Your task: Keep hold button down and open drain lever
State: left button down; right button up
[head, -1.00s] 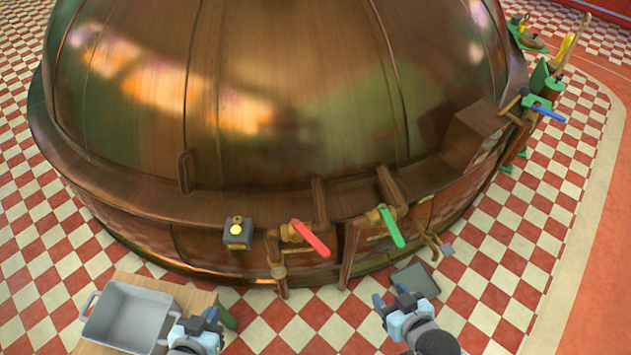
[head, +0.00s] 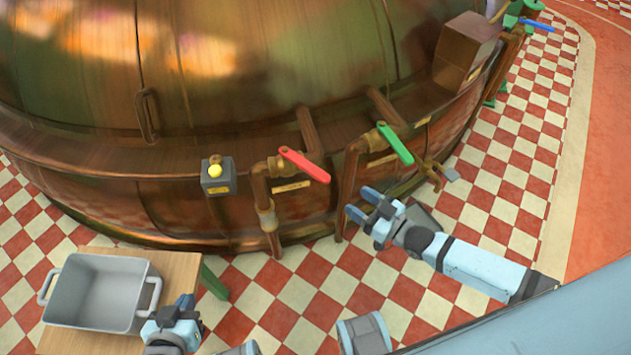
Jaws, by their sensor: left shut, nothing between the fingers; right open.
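A yellow button (head: 215,171) sits on a small grey box (head: 218,186) on the copper kettle's side, with nothing touching it. Right of it, a red lever (head: 304,166) and a green lever (head: 395,143) sit on brass valves on pipes. Their labels are too small to read, so I cannot tell which one is the drain lever. My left gripper (head: 184,306) is shut and empty, low in the view, below the button and beside the grey tub. My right gripper (head: 362,203) is open and empty, below the green lever and right of the red one, touching neither.
A grey tub (head: 102,324) with handles stands on a wooden table (head: 180,268) at lower left. The kettle (head: 90,190) fills the back. A blue lever (head: 537,25) is at far upper right. Checkered floor is clear between the arms.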

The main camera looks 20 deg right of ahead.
aim_at(320, 173)
jog(key=b+x, duration=0.1)
jog(key=x, duration=1.1)
jog(key=shift+w+a+r, duration=0.1)
jog(key=shift+w+a, duration=0.05)
jog(key=shift+w, duration=0.2)
jog(key=shift+c, duration=0.4)
